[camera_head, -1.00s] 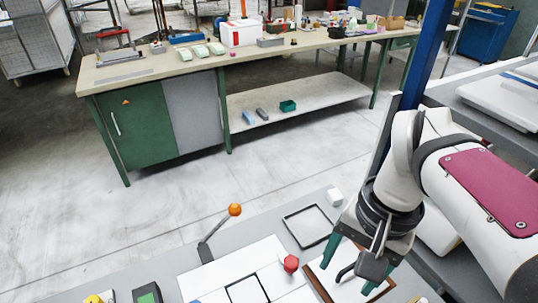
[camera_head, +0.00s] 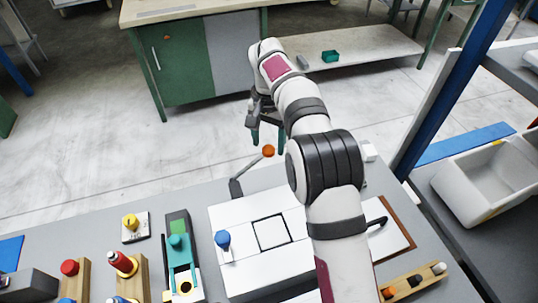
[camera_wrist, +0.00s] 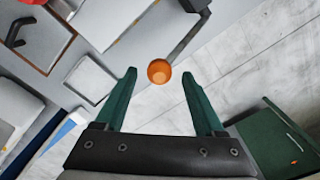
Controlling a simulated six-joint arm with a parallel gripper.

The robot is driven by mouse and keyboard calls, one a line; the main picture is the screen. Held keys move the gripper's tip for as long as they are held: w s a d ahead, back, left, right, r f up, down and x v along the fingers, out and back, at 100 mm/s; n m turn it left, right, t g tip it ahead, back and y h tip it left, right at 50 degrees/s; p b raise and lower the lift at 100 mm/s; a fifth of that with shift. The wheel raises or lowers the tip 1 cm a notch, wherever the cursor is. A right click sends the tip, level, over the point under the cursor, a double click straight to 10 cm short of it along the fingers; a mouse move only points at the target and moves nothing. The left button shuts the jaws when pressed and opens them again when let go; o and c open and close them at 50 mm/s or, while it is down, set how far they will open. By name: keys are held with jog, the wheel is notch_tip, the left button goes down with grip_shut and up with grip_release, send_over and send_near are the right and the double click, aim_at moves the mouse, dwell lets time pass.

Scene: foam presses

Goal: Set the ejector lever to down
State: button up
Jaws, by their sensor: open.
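A grey lever (camera_head: 250,165) with an orange ball knob (camera_head: 268,151) stands at the far edge of the grey table, raised and slanting up to the right in the head view. No label shows on it. My gripper (camera_head: 268,139) is open, its green fingers pointing down just above and around the knob. In the wrist view the lever's knob (camera_wrist: 159,71) appears between the two open fingertips of my gripper (camera_wrist: 159,74), with a gap on each side. The lever's arm (camera_wrist: 183,42) runs up and right from it. No contact with the knob is visible.
A white press body (camera_head: 235,265) with a blue knob (camera_head: 222,239) stands nearer. A teal-handled device (camera_head: 180,255) and a yellow knob (camera_head: 130,221) are left. My arm crosses the right part of the table. A green cabinet (camera_head: 180,70) stands beyond the floor.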

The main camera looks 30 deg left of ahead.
aim_at(268, 157)
notch_tip(268, 157, down, 6)
jog(key=shift+f, duration=0.1)
grip_shut()
dwell(0.5)
dwell(1.0)
